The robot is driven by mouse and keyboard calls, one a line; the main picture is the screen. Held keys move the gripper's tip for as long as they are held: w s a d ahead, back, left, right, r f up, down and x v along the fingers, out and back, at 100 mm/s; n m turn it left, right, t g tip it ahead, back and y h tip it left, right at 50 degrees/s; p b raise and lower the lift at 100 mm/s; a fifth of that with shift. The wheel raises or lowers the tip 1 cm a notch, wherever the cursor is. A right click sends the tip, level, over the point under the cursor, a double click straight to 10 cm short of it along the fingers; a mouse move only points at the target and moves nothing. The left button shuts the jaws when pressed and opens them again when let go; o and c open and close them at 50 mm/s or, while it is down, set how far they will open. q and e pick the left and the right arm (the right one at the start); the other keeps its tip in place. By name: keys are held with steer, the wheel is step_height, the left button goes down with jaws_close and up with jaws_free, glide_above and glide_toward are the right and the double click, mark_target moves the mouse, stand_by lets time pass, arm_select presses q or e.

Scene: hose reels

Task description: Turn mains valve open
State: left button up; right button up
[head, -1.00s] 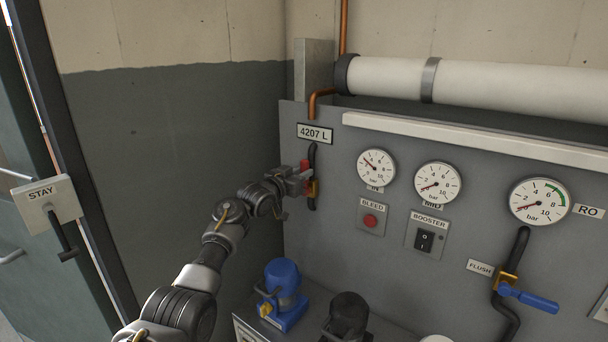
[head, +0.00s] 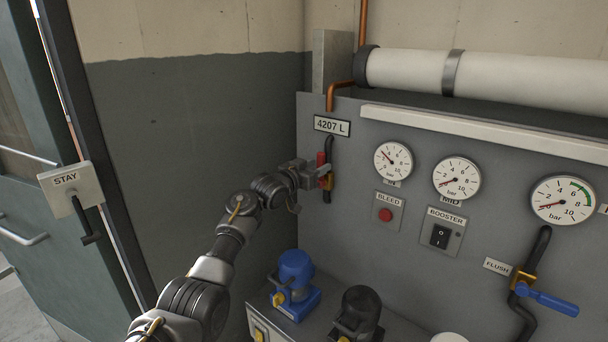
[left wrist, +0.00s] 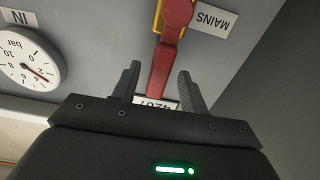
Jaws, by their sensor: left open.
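The mains valve has a red lever (left wrist: 168,60) on a yellow-brass body (head: 329,182), fitted to the black pipe at the left of the grey panel. The lever stands upright along the pipe, pointing toward the 4207 L plate (head: 332,125). My left gripper (head: 318,172) is at the valve. In the left wrist view, its two fingers (left wrist: 160,75) stand apart with the lever's end between them, and I see a gap on each side. The MAINS label (left wrist: 213,18) appears upside down beside the valve. My right gripper is not in view.
Gauges (head: 393,160), a BLEED button (head: 386,215) and a BOOSTER switch (head: 440,236) are right of the valve. A blue-handled FLUSH valve (head: 546,298) is farther right. A blue pump (head: 295,275) stands below. A door with a STAY box (head: 70,190) is at the left.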

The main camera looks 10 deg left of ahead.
arm_select(q)
steer(key=b+v, duration=0.2)
steer(key=v, duration=0.8)
steer(key=shift+b, duration=0.35)
